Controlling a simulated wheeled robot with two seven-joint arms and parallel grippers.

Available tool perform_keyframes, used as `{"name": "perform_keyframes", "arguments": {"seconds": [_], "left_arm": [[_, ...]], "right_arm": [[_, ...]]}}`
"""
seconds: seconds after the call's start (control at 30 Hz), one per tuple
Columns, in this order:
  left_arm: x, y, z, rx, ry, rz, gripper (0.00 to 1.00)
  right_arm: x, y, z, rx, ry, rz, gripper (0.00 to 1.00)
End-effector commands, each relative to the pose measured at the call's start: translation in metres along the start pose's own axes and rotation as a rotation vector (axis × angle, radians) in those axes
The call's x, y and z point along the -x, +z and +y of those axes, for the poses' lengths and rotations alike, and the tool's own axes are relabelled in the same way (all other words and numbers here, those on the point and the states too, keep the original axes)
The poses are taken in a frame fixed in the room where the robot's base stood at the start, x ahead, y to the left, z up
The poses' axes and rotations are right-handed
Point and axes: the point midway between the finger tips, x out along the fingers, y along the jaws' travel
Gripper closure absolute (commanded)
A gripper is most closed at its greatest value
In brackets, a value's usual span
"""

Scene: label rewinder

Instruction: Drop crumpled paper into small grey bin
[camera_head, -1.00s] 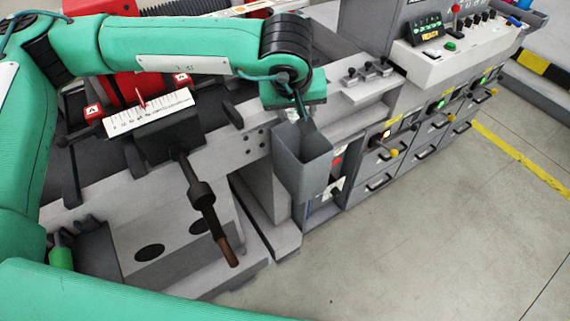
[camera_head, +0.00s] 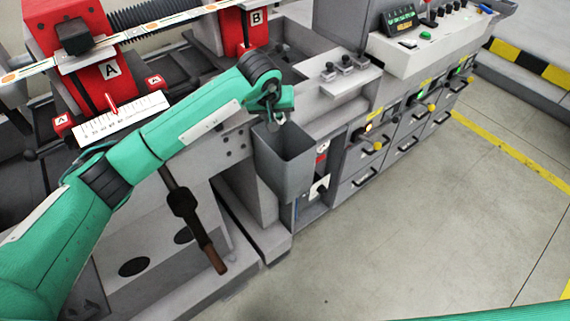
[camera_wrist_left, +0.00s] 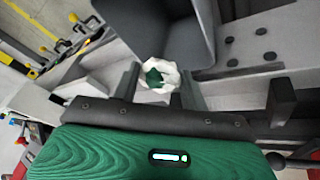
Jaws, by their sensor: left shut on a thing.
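The small grey bin (camera_head: 284,165) hangs on the front of the machine, open at the top. My left gripper (camera_head: 276,116) is at the back part of the bin's rim in the head view. In the left wrist view my left gripper (camera_wrist_left: 160,84) is shut on the crumpled paper (camera_wrist_left: 160,75), a white wad with a dark green patch. The paper shows between the fingers, in front of the bin's open mouth (camera_wrist_left: 165,28). In the head view the paper is too small to make out clearly. My right gripper is not in view.
The bin is beside a dark shaft with a brown tip (camera_head: 215,258) at its left. A control panel (camera_head: 425,50) and cabinets with yellow knobs stand to the right. A white ruler plate (camera_head: 125,115) lies behind my left arm. The floor at the right is clear.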

Motion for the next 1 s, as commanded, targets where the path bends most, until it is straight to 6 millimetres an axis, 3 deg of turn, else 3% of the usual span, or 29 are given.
{"name": "perform_keyframes", "arguments": {"seconds": [0.33,0.77,0.8,0.9,1.0], "left_arm": [[-0.036,0.016,-0.005,0.000,0.001,-0.003,0.76],[-0.043,0.018,-0.006,0.000,0.000,-0.001,0.76],[-0.043,0.018,-0.006,0.000,0.000,-0.001,0.50],[-0.043,0.018,-0.006,0.000,0.000,-0.001,0.30],[-0.043,0.018,-0.006,0.000,0.000,-0.001,0.30]], "right_arm": [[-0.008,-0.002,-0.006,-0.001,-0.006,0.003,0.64],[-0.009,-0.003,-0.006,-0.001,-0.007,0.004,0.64],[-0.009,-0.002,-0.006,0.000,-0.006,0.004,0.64],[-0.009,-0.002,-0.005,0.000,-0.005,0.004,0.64],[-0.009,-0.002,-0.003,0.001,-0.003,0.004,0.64]]}}
